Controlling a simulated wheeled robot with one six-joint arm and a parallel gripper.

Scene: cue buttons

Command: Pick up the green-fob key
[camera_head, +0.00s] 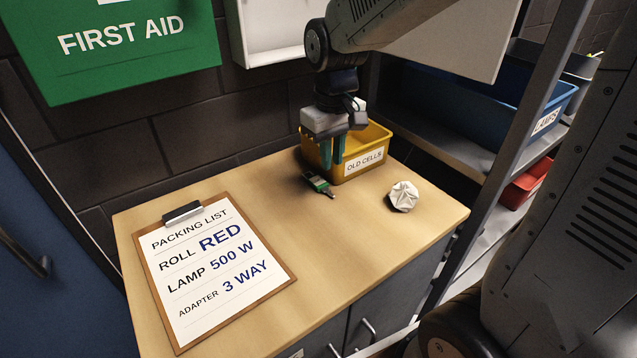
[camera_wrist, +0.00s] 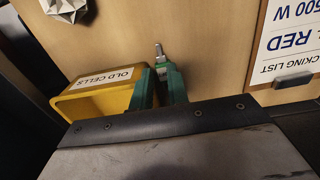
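The green-fob key (camera_head: 319,184) lies on the wooden worktop in front of the yellow bin, its metal shaft pointing toward the front. My gripper (camera_head: 332,162) points down in front of the bin, with its two teal fingers apart. In the head view the fingertips appear just above and behind the key. In the wrist view the key (camera_wrist: 159,50) shows beyond the gap between the fingertips (camera_wrist: 161,76); its shaft is clear of them. How high the fingertips are above the worktop is hard to tell.
The yellow bin (camera_head: 376,170) labelled OLD CELLS stands close behind and beside the fingers. A crumpled white paper ball (camera_head: 403,196) lies to the right. A clipboard (camera_head: 284,274) with a packing list lies to the left. The worktop (camera_head: 330,245) between them is clear.

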